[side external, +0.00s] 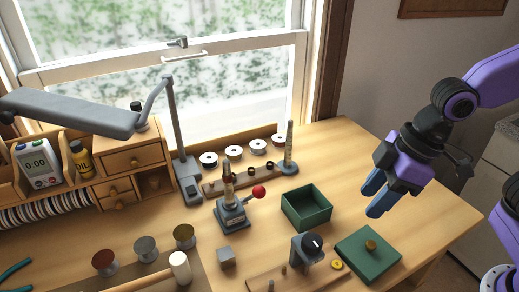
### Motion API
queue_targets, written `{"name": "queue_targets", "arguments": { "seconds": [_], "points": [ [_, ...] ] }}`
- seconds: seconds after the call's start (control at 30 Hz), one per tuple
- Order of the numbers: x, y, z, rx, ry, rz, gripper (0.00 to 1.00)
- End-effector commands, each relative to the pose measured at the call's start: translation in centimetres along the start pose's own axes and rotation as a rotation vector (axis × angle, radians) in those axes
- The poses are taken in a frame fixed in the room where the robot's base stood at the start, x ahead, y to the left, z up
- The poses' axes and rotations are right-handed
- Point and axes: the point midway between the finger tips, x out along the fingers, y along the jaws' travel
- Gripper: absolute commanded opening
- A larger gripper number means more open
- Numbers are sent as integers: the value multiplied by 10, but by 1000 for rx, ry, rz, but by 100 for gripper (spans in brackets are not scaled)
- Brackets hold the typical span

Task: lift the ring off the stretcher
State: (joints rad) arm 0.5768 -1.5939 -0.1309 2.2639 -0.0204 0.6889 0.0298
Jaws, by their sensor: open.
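The stretcher (231,215) is a dark grey block on a base with an upright tapered post and a lever ending in a red ball. It stands near the middle of the bench. A small brownish band shows around the post, perhaps the ring (228,188); it is too small to tell clearly. My gripper (371,197) has blue fingers and is open and empty. It hangs above the right part of the bench, well to the right of the stretcher and apart from it.
A green open box (285,213) stands between the stretcher and my gripper. Its green knobbed lid (368,270) lies front right. A tall mandrel stand (289,150) and spools (234,153) are behind. A lamp (70,108) reaches over the left. A dial device (307,247) stands in front.

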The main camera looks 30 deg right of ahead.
Motion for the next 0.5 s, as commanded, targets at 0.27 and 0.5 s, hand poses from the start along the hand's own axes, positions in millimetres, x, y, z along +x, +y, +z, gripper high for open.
{"name": "queue_targets", "arguments": {
  "seconds": [0.27,0.5],
  "points": [
    [11,23,-140,75,257,34,44],
    [11,36,-203,111,384,54,44]
  ]
}}
